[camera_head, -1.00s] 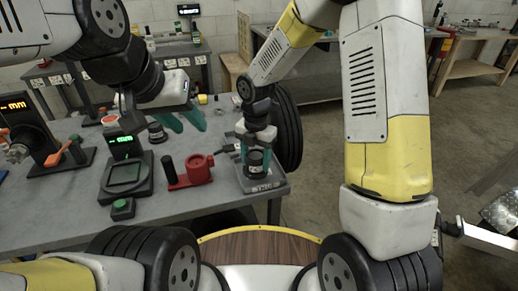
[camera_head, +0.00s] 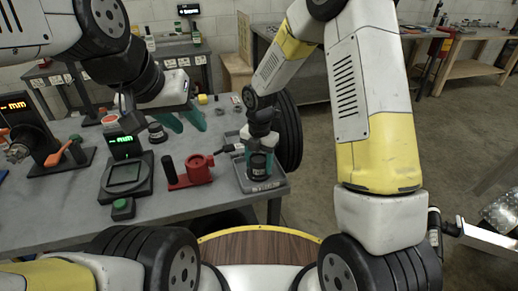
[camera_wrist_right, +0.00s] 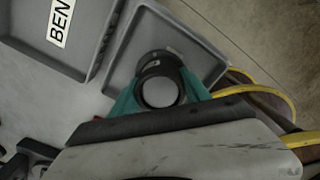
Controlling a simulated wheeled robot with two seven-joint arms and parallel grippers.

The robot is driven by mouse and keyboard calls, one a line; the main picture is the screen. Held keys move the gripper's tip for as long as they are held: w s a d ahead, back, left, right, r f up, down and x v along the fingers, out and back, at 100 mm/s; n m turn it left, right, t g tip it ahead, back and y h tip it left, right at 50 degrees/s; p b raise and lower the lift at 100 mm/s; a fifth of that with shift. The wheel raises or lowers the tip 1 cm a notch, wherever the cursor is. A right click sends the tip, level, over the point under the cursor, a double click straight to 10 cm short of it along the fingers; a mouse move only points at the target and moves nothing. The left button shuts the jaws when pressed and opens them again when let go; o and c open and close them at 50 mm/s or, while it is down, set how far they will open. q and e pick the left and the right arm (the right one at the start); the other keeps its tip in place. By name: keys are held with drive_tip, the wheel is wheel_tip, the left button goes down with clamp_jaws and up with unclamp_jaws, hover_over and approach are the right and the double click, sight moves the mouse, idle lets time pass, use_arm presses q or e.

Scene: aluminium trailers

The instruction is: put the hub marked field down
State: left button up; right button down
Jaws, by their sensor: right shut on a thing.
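My right gripper (camera_wrist_right: 160,95) is shut on a dark round hub (camera_wrist_right: 160,66), with a teal finger on each side of it. In the head view the hub (camera_head: 258,164) is upright at a grey tray (camera_head: 279,183) on the bench's right corner. I cannot tell whether its underside touches the tray floor. No field mark is readable on it. The wrist view looks down on the hub inside the tray outline (camera_wrist_right: 205,55). My left gripper (camera_head: 186,119) hangs over the bench with its teal fingers apart and nothing between them.
A red fixture (camera_head: 197,170), a scale (camera_head: 125,176) and a green button box (camera_head: 123,208) stand left of the tray. A black tyre (camera_head: 289,130) is just behind it. A second tray (camera_wrist_right: 60,35) shows in the wrist view.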

sight(259, 159)
drive_tip(key=c, duration=0.6)
unclamp_jaws()
drive_tip(key=shift+o, duration=0.2)
drive_tip(key=s+d+r+m+t, duration=0.1)
drive_tip(key=s+d+r+m, duration=0.15)
drive_tip(key=r, duration=0.75)
drive_tip(key=s+d+r+m+t, duration=0.1)
drive_tip(key=d+r+m, duration=0.25)
drive_tip(key=r, duration=0.55)
drive_tip(key=s+d+r+m+t+y, duration=0.1)
drive_tip(key=s+d+r+m, duration=0.3)
drive_tip(key=s+m, duration=0.4)
drive_tip(key=s+d+r+m+t+y, duration=0.1)
drive_tip(key=s+d+r+m+t, duration=0.2)
drive_tip(key=s+m, duration=0.5)
wheel_tip(259, 159, up, 2)
drive_tip(key=d+m, duration=0.1)
drive_tip(key=m, duration=0.7)
drive_tip(key=shift+d, duration=0.3)
